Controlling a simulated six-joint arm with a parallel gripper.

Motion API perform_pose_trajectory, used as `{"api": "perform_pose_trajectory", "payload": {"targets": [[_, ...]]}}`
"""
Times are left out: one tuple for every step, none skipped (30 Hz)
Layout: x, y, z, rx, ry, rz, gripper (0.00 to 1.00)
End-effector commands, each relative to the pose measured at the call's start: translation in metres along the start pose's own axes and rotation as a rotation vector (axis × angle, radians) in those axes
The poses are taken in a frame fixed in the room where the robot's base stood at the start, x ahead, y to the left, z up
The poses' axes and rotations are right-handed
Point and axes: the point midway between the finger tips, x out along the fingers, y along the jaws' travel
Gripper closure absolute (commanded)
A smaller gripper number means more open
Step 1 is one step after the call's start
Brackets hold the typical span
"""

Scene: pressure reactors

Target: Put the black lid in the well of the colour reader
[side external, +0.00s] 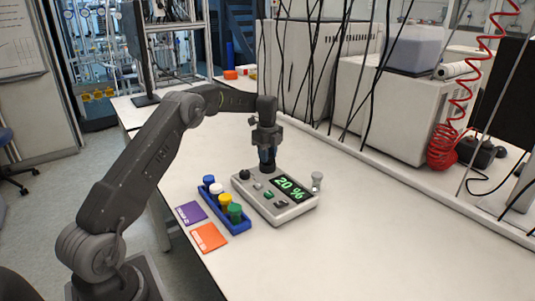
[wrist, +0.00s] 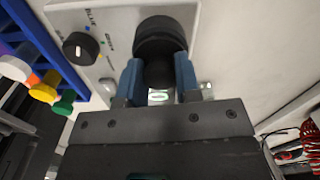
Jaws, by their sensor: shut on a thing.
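The colour reader (side external: 270,206) is a grey box on the table, with a lit display (side external: 289,189) reading 20 %. Its black dial (side external: 244,174) also shows in the wrist view (wrist: 80,47). My gripper (side external: 267,158) points down at the reader's back part. In the wrist view, its blue fingers (wrist: 158,75) are shut on the black lid (wrist: 160,38), gripping its narrower part, with the wide round part beyond the fingertips. The lid is over or at the reader's top; I cannot tell whether it touches. The well is hidden behind the lid and gripper.
A blue rack (side external: 240,225) with several coloured-capped vials stands left of the reader. A purple card (side external: 191,213) and an orange card (side external: 208,237) lie beside it. A small pale vial (side external: 317,180) stands right of the reader. The table front right is clear.

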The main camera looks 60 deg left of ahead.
Motion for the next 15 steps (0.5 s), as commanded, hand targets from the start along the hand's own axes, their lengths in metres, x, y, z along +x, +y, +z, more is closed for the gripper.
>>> {"api": "perform_pose_trajectory", "payload": {"targets": [[0.0, 0.0, 0.0, 0.0, 0.0, 0.0, 0.92], [0.0001, 0.0, 0.0, 0.0, 0.0, 0.0, 0.92], [0.0003, 0.0, 0.0, 0.0, 0.0, 0.0, 0.92], [0.0005, 0.0, 0.0, 0.0, 0.0, 0.0, 0.92], [0.0007, 0.0, 0.0, 0.0, 0.0, 0.0, 0.92], [0.0011, 0.0, 0.0, 0.0, 0.0, 0.0, 0.92], [0.0015, 0.0, 0.0, 0.0, 0.0, 0.0, 0.92], [0.0018, 0.0, 0.0, 0.0, 0.0, 0.0, 0.92], [0.0023, 0.0, 0.0, 0.0, 0.0, 0.0, 0.92], [0.0027, 0.0, 0.0, 0.0, 0.0, 0.0, 0.92], [0.003, 0.0, 0.0, 0.0, 0.0, 0.0, 0.92], [0.0035, 0.0, 0.0, 0.0, 0.0, 0.0, 0.92], [0.0039, 0.0, 0.0, 0.0, 0.0, 0.0, 0.92], [0.0042, 0.0, 0.0, 0.0, 0.0, 0.0, 0.92], [0.0047, 0.0, 0.0, 0.0, 0.0, 0.0, 0.92]]}}
